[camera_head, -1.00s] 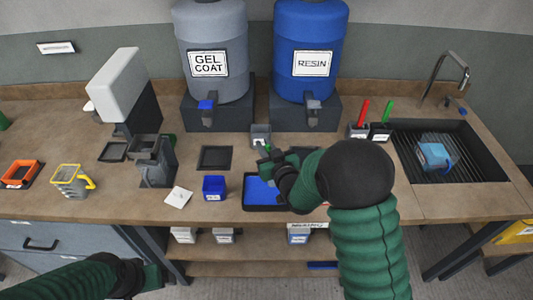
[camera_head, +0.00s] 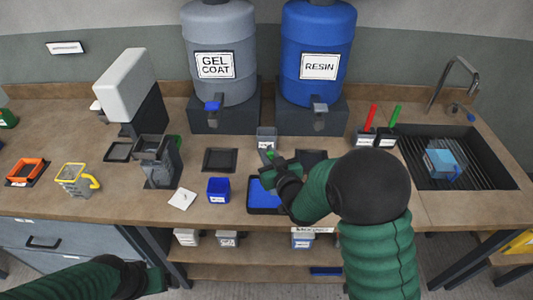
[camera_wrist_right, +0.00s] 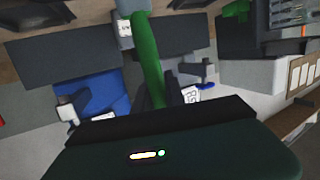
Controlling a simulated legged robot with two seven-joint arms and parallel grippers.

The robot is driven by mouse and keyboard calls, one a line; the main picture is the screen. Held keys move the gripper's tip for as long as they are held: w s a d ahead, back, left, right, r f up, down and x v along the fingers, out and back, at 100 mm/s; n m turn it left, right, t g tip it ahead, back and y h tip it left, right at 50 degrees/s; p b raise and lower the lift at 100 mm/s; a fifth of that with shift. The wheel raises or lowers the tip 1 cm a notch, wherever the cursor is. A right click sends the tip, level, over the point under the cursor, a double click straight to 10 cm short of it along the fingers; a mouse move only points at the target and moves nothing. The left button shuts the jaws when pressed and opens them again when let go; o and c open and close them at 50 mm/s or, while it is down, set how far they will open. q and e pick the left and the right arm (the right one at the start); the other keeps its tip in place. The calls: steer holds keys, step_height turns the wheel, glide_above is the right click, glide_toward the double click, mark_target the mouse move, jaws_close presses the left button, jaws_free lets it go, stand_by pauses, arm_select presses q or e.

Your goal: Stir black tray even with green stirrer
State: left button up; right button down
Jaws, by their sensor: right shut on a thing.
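The black tray (camera_head: 252,205) stands at the bench front with a flat blue filling; my right forearm hides its right part. My right gripper (camera_head: 276,163) is over the tray's back edge. In the right wrist view it is shut on a long green stick, the green stirrer (camera_wrist_right: 148,55). Only a little green shows at the gripper in the head view, and I cannot tell whether the stirrer touches the filling. Another green stick (camera_head: 395,115) stands in a holder at the right. My left gripper (camera_head: 155,279) is low at the left, away from the tray; its jaws are unclear.
The gel coat tank (camera_head: 220,60) and resin tank (camera_head: 318,55) stand at the back. A sink (camera_head: 480,170) is at the right.

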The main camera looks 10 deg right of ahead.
steer(key=r+p, duration=0.1)
steer(key=r, duration=0.1)
steer(key=w+r+p, duration=0.1)
steer(key=r+p, duration=0.1)
steer(key=shift+a+r, duration=0.15)
steer(key=shift+r, duration=0.2)
stand_by(0.4)
step_height(320, 180, up, 5)
steer(key=p, duration=0.3)
stand_by(0.4)
